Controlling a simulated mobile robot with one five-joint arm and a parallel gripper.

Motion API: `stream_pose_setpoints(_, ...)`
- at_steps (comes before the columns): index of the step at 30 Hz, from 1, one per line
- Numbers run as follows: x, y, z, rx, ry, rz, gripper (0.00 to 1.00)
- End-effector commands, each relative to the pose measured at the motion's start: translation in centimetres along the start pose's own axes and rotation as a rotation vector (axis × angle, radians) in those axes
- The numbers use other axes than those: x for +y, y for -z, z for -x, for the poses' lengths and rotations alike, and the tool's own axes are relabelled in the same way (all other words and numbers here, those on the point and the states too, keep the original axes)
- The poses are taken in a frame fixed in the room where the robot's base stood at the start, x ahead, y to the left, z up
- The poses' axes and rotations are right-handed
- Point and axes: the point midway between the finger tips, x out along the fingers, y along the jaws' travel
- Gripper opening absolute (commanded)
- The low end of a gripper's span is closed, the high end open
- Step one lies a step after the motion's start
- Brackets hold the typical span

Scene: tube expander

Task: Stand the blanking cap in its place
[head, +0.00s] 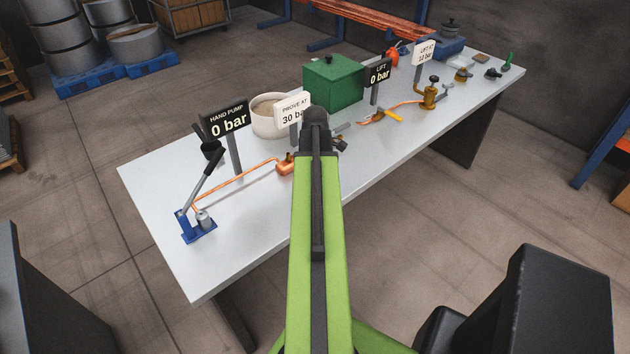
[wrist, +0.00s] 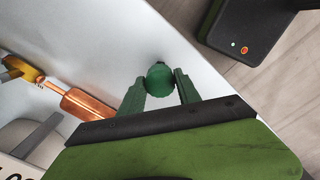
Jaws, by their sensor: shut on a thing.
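My gripper (wrist: 160,88) is shut on a small round green piece that I take for the blanking cap (wrist: 159,77). It sits between the two green fingertips, over the pale bench top in the wrist view. A small dark part shows just beyond it. I cannot tell whether the piece touches the bench. In the head view my arm hides most of the gripper and the piece. The place for the cap cannot be made out for sure in either view.
The white bench (head: 240,242) carries a blue hand pump (head: 198,228), a pale tub (head: 270,117), a green box (head: 333,82), a brass fitting (head: 430,95) and several signs. A copper part (wrist: 88,108) lies left of my gripper. The bench's front left is clear.

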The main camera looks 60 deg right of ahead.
Motion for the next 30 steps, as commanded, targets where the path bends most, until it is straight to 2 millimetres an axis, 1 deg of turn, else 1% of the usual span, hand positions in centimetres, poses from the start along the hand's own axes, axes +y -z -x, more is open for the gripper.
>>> stream_pose_setpoints(20, 0.0, 0.0, -1.8, 0.000, 0.000, 0.000, 0.00)
stream_pose_setpoints(21, 0.0, 0.0, -1.8, 0.000, 0.000, 0.000, 0.42)
stream_pose_setpoints(26, 0.0, 0.0, -1.7, 0.000, 0.000, 0.000, 0.63)
stream_pose_setpoints(27, 0.0, 0.0, -1.7, 0.000, 0.000, 0.000, 0.65)
stream_pose_setpoints(30, 0.0, 0.0, -1.7, 0.000, 0.000, 0.000, 0.65)
